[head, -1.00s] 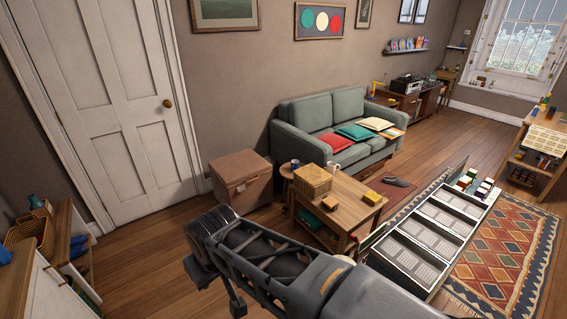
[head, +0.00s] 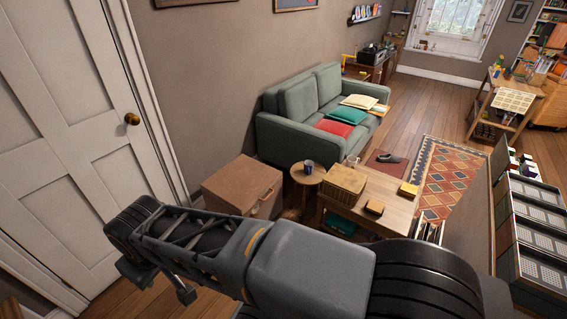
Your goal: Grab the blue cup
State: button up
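A small blue cup (head: 308,167) stands upright on a round wooden stool (head: 300,175), between the brown box and the low wooden table. It is small in the head view, and nothing covers it. My arm crosses the lower foreground, nearer to me than the stool and apart from the cup. I cannot make out my gripper's fingers in this view.
A brown box (head: 240,187) stands left of the stool, and a wooden table (head: 384,205) with a wicker basket (head: 345,183) stands right of it. A grey-green sofa (head: 285,137) is behind. A storage unit (head: 535,233) stands at right. Open floor lies beyond the sofa.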

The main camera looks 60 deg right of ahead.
aim_at(308, 164)
jog(key=i, duration=0.65)
jog(key=z, duration=2.7)
jog(key=i, duration=1.65)
